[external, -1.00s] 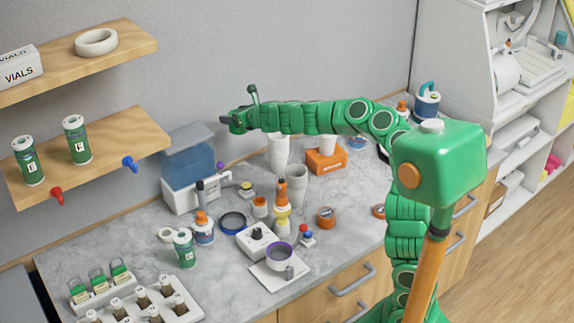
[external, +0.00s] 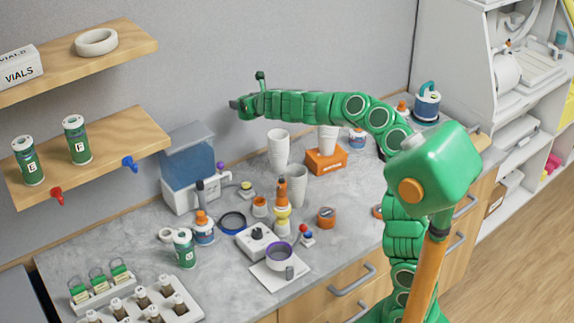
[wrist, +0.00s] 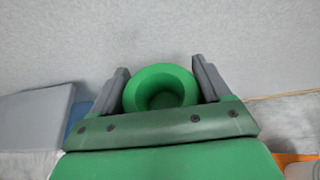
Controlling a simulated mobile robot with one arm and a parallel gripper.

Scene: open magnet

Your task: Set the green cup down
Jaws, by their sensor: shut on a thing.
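The green cup (wrist: 160,75) sits between the two grey fingers of my gripper (wrist: 160,83) in the wrist view, with its round opening towards the camera. My gripper is shut on it. The cup is hard to tell from the green arm there. What lies under the cup is hidden in the wrist view.
White cup stacks (external: 278,148) (external: 297,185) stand below my arm. Another white cup (external: 327,139) stands on an orange block (external: 326,162). A blue container (external: 188,160) stands by the wall. Bottles and small devices crowd the middle. The left worktop has bare patches.

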